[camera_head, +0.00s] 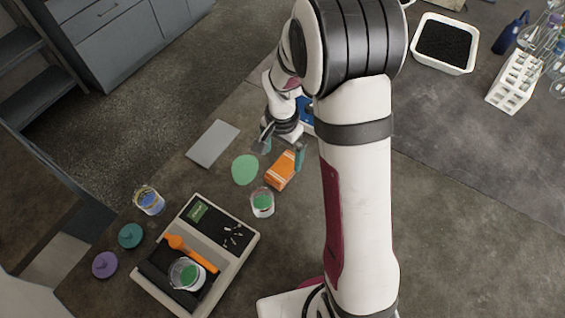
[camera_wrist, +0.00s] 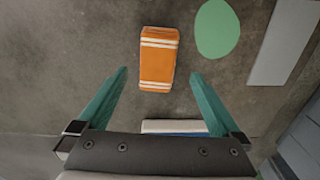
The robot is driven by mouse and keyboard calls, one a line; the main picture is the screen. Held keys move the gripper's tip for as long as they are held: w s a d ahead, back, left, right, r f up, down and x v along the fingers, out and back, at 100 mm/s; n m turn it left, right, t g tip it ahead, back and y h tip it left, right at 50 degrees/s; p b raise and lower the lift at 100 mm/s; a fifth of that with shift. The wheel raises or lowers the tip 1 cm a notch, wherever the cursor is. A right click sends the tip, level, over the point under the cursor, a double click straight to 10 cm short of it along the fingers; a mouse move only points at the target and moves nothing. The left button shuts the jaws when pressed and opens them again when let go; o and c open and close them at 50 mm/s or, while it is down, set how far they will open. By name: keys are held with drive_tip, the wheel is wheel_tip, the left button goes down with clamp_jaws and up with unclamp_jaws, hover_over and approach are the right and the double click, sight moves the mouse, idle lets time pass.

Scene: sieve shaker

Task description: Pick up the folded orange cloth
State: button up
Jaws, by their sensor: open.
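The folded orange cloth (camera_head: 282,171) has white stripes and lies flat on the grey bench, right of a green disc. It also shows in the wrist view (camera_wrist: 158,66), upper centre, with white stripes near both ends. My gripper (camera_head: 281,148) is just behind the cloth in the head view. In the wrist view, its two teal fingers (camera_wrist: 158,75) are spread wide with the cloth between and beyond their tips. Nothing is held. The height of the fingers above the bench is hard to tell.
A green disc (camera_head: 245,169) and a grey plate (camera_head: 212,144) lie left of the cloth. A clear beaker (camera_head: 262,203) with green contents stands close in front of it. A device (camera_head: 238,252) holding an orange tool and another beaker sits further forward. A blue-and-white item (camera_wrist: 175,127) lies near my gripper.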

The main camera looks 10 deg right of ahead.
sight(283, 166)
wheel_tip(283, 166, down, 6)
drive_tip(key=shift+s+d, duration=0.1)
drive_tip(key=c, duration=1.4)
drive_tip(key=shift+r, duration=0.15)
